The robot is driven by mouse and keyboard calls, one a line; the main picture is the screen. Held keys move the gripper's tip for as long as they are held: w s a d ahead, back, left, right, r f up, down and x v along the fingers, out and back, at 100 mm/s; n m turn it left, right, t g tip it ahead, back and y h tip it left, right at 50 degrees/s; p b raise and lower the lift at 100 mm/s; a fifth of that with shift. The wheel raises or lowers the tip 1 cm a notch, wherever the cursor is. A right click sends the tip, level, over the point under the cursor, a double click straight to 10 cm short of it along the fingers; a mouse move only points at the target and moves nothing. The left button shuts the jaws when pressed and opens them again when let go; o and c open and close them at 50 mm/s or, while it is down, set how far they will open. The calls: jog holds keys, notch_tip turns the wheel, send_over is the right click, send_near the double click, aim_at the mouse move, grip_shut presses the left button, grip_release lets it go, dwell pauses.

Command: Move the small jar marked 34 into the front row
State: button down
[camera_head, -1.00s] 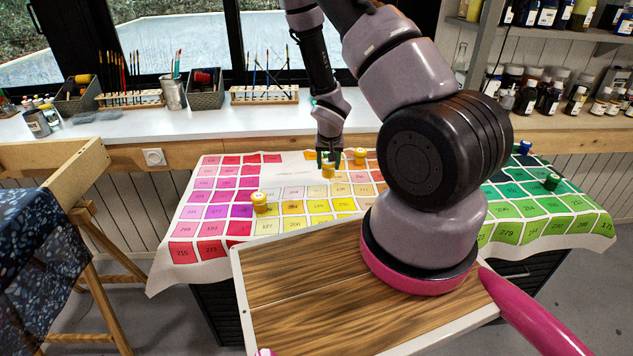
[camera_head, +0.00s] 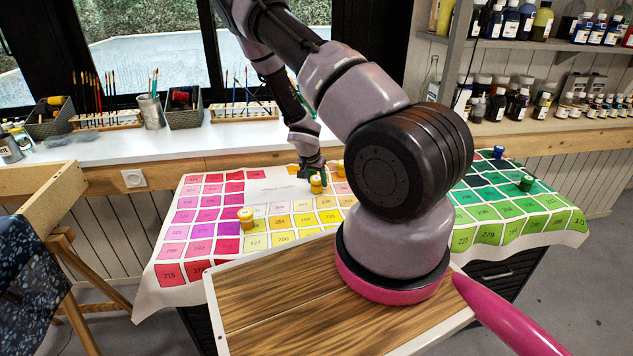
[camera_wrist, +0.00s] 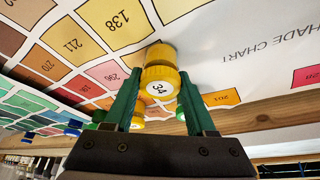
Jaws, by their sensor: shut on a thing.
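The small jar marked 34 (camera_wrist: 158,89) has a yellow lid with a white number label. In the wrist view it sits between the two green fingers of my gripper (camera_wrist: 160,103), which is shut on it. In the head view my gripper (camera_head: 314,172) reaches down from above at the jar (camera_head: 316,184), near the chart's pale title area. I cannot tell whether the jar touches the chart. Another yellow jar (camera_head: 340,168) stands close to its right, partly by my arm. A third yellow jar (camera_head: 246,217) stands at the left of the chart (camera_head: 163,300).
A dark green jar (camera_head: 526,183) and a blue jar (camera_head: 498,152) stand on the chart's right part. Brushes and baskets line the white counter (camera_head: 225,138) behind. My arm hides the chart's middle. The wooden easel (camera_head: 60,195) is at left.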

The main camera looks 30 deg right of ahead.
jog(key=shift+f, duration=0.2)
jog(key=shift+c, duration=1.1)
grip_release()
jog(key=shift+f, duration=0.1)
